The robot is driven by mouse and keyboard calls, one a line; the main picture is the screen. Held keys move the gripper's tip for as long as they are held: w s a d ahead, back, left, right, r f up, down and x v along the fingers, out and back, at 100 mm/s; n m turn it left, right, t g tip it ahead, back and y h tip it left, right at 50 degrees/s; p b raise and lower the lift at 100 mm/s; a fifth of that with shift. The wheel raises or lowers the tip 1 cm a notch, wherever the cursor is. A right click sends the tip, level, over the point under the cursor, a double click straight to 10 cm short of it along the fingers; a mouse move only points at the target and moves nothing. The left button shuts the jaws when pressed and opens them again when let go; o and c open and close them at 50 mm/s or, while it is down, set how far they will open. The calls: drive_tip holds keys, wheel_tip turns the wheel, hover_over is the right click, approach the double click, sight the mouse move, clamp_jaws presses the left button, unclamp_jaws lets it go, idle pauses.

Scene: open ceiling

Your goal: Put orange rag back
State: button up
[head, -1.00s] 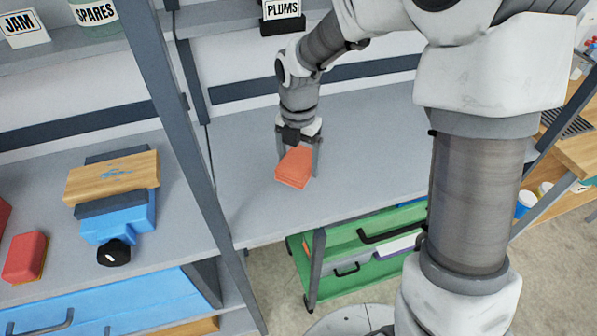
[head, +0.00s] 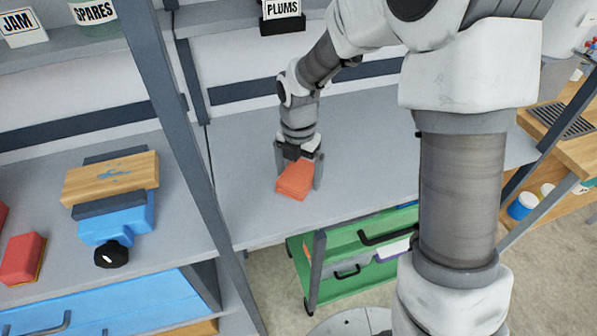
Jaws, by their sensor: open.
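The orange rag (head: 294,181), a folded block-like bundle, lies on the grey shelf surface (head: 370,140) in the middle of the head view. My gripper (head: 297,178) points down over it from behind, with its fingers apart, one on each side of the rag. The right finger stands close beside the rag; the left finger is partly hidden behind it. I cannot tell whether either finger touches the rag.
A dark shelf post (head: 190,150) stands left of the rag. Beyond it are a blue vise (head: 115,220) holding a wooden board (head: 110,178) and a red block (head: 22,259). A PLUMS sign (head: 283,10) is above. A green drawer cart (head: 345,260) stands below. The shelf right of the rag is clear.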

sight(298, 173)
wheel_tip(298, 173, up, 12)
drive_tip(key=p, duration=0.2)
drive_tip(key=s+d+r+m+t, duration=0.2)
drive_tip(key=s+d+r+m, duration=0.3)
drive_tip(key=s+m, duration=0.4)
drive_tip(key=s+d+r+m+t, duration=0.3)
drive_tip(key=s+d+r+m, duration=0.2)
drive_tip(key=m, duration=1.6)
drive_tip(key=s+d, duration=0.2)
drive_tip(key=s, duration=0.2)
drive_tip(key=shift+s+d+r+t, duration=0.2)
drive_tip(key=shift+s+r+t, duration=0.1)
drive_tip(key=shift+s+r, duration=0.1)
drive_tip(key=shift+r, duration=0.1)
wheel_tip(298, 173, up, 3)
drive_tip(key=p, duration=0.3)
